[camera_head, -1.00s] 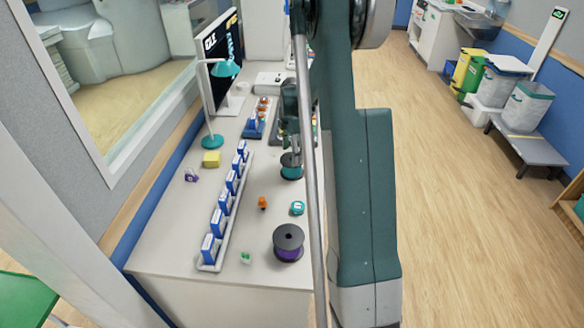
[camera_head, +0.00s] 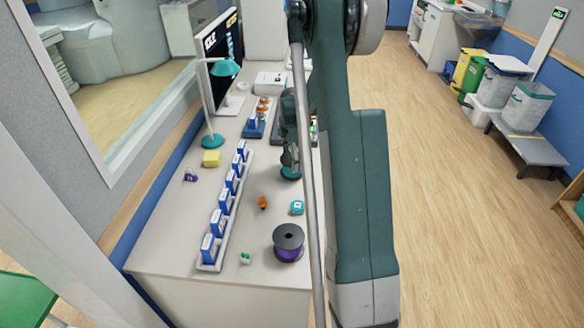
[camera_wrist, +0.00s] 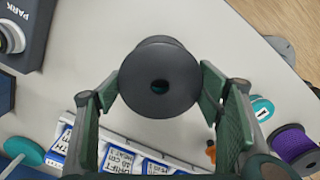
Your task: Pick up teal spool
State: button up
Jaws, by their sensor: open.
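The teal spool (camera_head: 290,172) stands upright on the desk, partly hidden behind my gripper in the head view. My gripper (camera_wrist: 160,93) is open, with one green finger on each side of the spool. The fingers are close to the flange edge; I cannot tell whether they touch it. In the head view my gripper (camera_head: 289,148) is just above and at the spool.
A rack of blue-and-white boxes (camera_head: 224,208) stands left of the spool.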

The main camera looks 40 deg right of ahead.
jog(key=shift+f, duration=1.75)
jog(key=c, duration=0.7)
